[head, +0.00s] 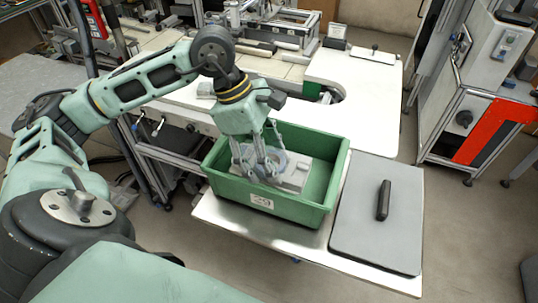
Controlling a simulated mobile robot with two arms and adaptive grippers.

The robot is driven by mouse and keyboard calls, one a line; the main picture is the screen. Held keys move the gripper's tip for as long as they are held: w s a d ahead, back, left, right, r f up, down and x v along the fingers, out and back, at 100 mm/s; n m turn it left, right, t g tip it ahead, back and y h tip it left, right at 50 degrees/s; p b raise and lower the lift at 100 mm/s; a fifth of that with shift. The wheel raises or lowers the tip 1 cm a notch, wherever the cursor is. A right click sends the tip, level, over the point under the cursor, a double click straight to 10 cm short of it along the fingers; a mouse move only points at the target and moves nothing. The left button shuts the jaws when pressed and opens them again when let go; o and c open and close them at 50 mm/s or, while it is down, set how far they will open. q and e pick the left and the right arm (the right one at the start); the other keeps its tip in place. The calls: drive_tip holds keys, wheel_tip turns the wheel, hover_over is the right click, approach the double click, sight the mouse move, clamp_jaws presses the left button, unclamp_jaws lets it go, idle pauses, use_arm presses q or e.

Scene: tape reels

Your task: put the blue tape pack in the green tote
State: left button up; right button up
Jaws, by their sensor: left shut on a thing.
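The green tote (226,188) stands on the metal table, with a label reading 29 on its front wall. My left gripper (259,172) reaches down inside the tote's rim and is shut on the blue tape pack (278,161), a round grey-blue shape partly hidden by the fingers. The pack is above or against a flat grey thing (298,177) inside the tote; I cannot tell whether they touch. My right gripper is not in view.
A grey panel with a black handle (383,200) lies on the table right of the tote. A white-topped bench (365,97) with equipment stands behind. A cabinet with a red panel (492,132) stands at right, with open floor in front.

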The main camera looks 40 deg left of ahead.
use_arm(q)
drive_tip(key=shift+o, duration=0.4)
drive_tip(key=shift+f+b, duration=0.4)
drive_tip(key=shift+f, duration=0.45)
drive_tip(key=o, duration=0.9)
drive_tip(key=shift+o, duration=1.1)
drive_tip(key=shift+w+d, duration=0.1)
drive_tip(key=shift+d, duration=0.05)
drive_tip(key=shift+o, duration=0.4)
drive_tip(key=shift+w+a+f, duration=0.1)
drive_tip(key=shift+w+a, duration=0.1)
drive_tip(key=shift+w, duration=0.2)
drive_tip(key=shift+s+r, duration=0.2)
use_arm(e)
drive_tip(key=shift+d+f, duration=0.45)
